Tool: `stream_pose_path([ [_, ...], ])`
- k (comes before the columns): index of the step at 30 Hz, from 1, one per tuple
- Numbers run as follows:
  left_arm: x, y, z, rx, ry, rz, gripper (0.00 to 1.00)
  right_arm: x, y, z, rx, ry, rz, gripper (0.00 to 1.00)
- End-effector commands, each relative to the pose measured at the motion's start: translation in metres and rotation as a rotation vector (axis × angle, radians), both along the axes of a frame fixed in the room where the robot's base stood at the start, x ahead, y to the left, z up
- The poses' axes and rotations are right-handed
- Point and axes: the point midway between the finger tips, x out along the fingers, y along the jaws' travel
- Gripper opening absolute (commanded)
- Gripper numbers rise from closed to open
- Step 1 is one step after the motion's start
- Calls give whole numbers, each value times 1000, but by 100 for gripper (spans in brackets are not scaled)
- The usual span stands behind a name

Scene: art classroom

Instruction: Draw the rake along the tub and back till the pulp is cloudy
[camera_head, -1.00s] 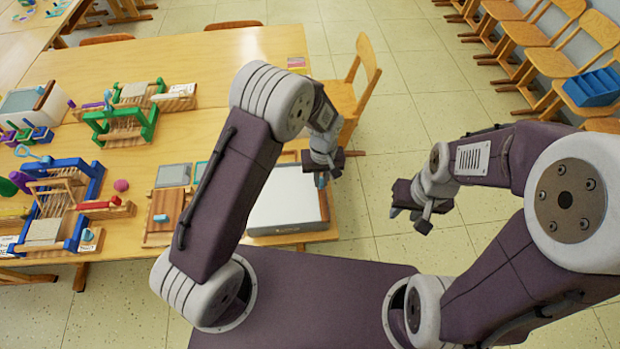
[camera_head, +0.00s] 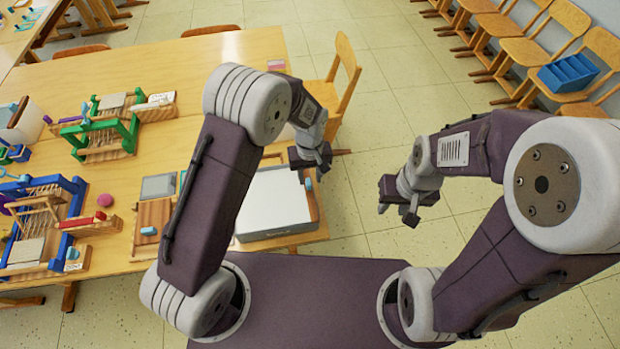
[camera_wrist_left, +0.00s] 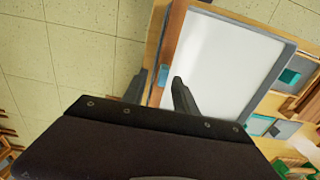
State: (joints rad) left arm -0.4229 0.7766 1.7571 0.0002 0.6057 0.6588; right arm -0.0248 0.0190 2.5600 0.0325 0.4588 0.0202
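The tub (camera_head: 272,207) is a grey box with a flat white surface inside, at the table's front right corner. It also fills the middle of the left wrist view (camera_wrist_left: 220,60). A wooden piece with a blue grip, likely the rake (camera_wrist_left: 177,25), lies along the tub's edge; its blue end shows in the head view (camera_head: 308,184). My left gripper (camera_head: 310,170) hangs over the tub's right edge.
Left of the tub lie a wooden board (camera_head: 150,222) with a blue block and a grey panel (camera_head: 158,187). Small blue (camera_head: 45,225) and green (camera_head: 105,138) frames stand further left. A wooden chair (camera_head: 335,90) stands behind the tub.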

Motion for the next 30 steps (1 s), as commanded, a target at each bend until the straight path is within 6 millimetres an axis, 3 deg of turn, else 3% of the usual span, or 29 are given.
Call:
stream_pose_path([
  [6, 1, -2, 49, -2, -6, -1, 35, 0, 0, -4, 0, 0, 0, 35],
  [10, 1, -2, 67, 0, -3, -1, 35, 0, 0, -4, 0, 0, 0, 35],
  [27, 1, -2, 73, 0, -1, 0, 35, 0, 0, -4, 0, 0, 0, 35],
  [30, 8, 8, 79, -6, -17, 30, 35, 0, 0, -4, 0, 0, 0, 35],
])
